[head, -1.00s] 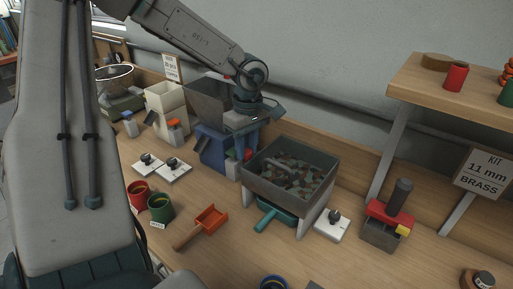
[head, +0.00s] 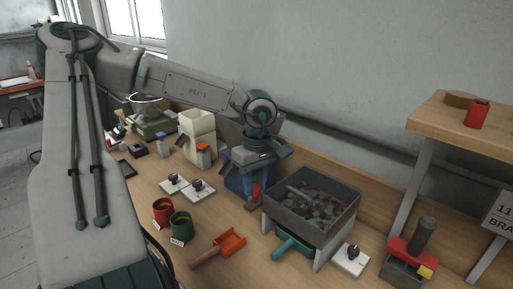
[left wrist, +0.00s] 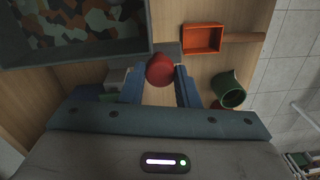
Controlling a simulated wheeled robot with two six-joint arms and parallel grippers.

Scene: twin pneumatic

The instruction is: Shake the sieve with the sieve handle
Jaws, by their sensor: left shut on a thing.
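The sieve (head: 338,222) is a grey, open-topped box on legs, full of mixed green, brown and pale pieces. Its corner also shows at the upper left in the left wrist view (left wrist: 135,47). The sieve handle, with a red grip (head: 256,192), stands at the sieve's left side; its rounded red end (left wrist: 160,68) shows in the left wrist view. My left gripper (left wrist: 161,84) reaches down over it, with blue fingers shut on it from both sides. The fingertips are partly hidden in the head view. My right gripper is out of view.
A teal scoop (head: 293,247) lies under the sieve, and an orange scoop (head: 231,243) lies in front. Red (head: 162,211) and green (head: 181,226) cups stand to the left. A blue machine (head: 236,181) stands behind the handle. A red-and-grey press (head: 410,255) stands at right.

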